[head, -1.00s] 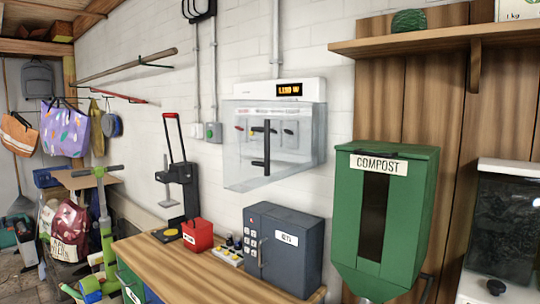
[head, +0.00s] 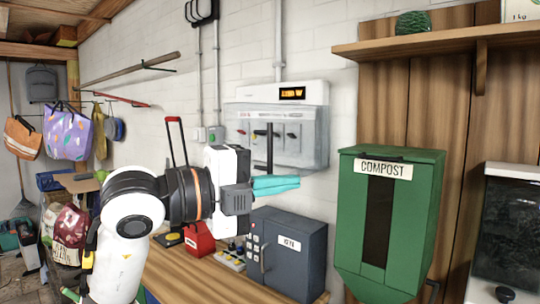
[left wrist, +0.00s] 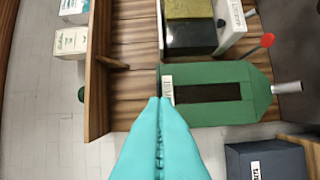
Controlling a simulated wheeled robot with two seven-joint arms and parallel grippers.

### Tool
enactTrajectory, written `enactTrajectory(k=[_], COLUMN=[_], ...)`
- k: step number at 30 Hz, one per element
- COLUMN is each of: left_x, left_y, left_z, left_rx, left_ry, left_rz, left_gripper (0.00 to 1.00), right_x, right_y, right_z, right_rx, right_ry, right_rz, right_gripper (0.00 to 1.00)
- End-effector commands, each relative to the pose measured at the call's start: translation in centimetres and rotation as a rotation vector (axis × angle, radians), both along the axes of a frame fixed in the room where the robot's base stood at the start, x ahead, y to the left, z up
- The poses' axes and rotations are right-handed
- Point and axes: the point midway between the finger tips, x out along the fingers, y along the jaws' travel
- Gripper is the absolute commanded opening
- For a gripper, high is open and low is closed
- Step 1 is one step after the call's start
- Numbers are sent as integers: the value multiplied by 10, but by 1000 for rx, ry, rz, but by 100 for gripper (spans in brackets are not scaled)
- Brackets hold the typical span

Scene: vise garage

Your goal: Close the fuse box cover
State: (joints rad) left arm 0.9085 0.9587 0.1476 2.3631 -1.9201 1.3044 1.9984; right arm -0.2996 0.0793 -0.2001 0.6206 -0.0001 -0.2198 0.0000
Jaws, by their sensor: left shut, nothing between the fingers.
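The fuse box (head: 300,92) is a white unit with a lit orange display, mounted on the brick wall. Its clear cover (head: 318,150) hangs over the row of switches and sits close to the box; I cannot tell whether it is fully shut. A dark upright bar (head: 269,150) shows at the cover's middle. My left gripper (head: 297,183) has teal fingers, shut and empty, just below the cover in the head view. I cannot tell whether it touches the cover. The fingers also show in the left wrist view (left wrist: 160,100), where the fuse box is not seen. My right gripper is not in view.
A grey metal box (head: 288,255) and a red container (head: 199,240) stand on the wooden bench (head: 185,275) below. A green compost bin (head: 412,220) hangs to the right, under a wooden shelf (head: 440,45). Bare wall lies between cover and bin.

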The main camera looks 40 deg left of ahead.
Motion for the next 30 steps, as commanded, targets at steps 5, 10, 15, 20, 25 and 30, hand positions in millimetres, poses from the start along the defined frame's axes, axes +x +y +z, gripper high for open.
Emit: enactTrajectory(k=[5,10,15,20,25,30], left_x=[-12,-4,26,61,86,81], left_y=[48,54,48,41,47,68], left_z=[23,26,28,28,25,23], left_rx=[-46,-63,-61,-61,-58,-58], left_ry=[9,18,21,22,20,20], left_rz=[252,289,285,283,291,288], left_gripper=[0,0,0,0,0,0], right_x=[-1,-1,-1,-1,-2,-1], right_y=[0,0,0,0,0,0], right_z=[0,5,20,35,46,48], right_rx=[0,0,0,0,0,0], right_ry=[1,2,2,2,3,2], right_rz=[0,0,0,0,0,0], right_gripper=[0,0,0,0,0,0])
